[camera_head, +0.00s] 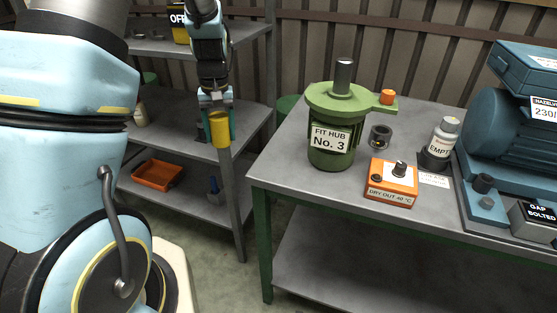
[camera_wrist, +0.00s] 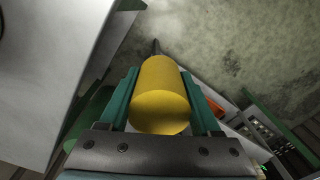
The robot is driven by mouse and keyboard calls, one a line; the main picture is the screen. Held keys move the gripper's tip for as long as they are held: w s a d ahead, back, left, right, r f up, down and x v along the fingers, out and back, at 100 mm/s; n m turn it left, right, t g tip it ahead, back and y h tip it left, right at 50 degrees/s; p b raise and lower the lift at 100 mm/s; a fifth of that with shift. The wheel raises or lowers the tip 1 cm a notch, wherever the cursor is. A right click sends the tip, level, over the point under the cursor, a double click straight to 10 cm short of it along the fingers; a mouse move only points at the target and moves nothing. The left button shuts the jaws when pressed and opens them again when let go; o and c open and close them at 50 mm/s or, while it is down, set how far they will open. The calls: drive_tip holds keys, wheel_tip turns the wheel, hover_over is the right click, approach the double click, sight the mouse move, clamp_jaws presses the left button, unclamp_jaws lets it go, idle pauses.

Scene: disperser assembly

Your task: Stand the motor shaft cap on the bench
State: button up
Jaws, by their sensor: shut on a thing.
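A yellow cylindrical cap (camera_head: 219,129), which I take as the motor shaft cap, is held between the teal fingers of my gripper (camera_head: 218,120). It also shows in the wrist view (camera_wrist: 160,98), gripped on both sides, with its flat round end facing the camera. My gripper is shut on it and hangs in the air to the left of the bench, in front of the shelf rack. The bench (camera_head: 290,171) has a grey top and green legs. The cap is clear of the bench top.
On the bench stand a green hub pot (camera_head: 331,151) with an upright shaft, an orange box (camera_head: 391,183), a dark ring (camera_head: 380,136), a bottle (camera_head: 445,133) and a blue motor (camera_head: 500,125). The bench's front left corner is bare. A rack with an orange tray (camera_head: 158,175) stands behind.

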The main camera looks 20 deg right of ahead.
drive_tip(key=s+d+r+m, duration=0.2)
drive_tip(key=s+d+r, duration=0.4)
drive_tip(key=s+d, duration=0.5)
drive_tip(key=f, duration=0.3)
drive_tip(key=w+d+f+p, duration=0.1)
drive_tip(key=f, duration=0.2)
drive_tip(key=w+d+f+p, duration=0.1)
drive_tip(key=f, duration=0.2)
drive_tip(key=shift+d+f, duration=0.1)
drive_tip(key=shift+f, duration=0.05)
drive_tip(key=shift+f, duration=0.15)
drive_tip(key=o, duration=1.4)
drive_tip(key=shift+c, duration=0.2)
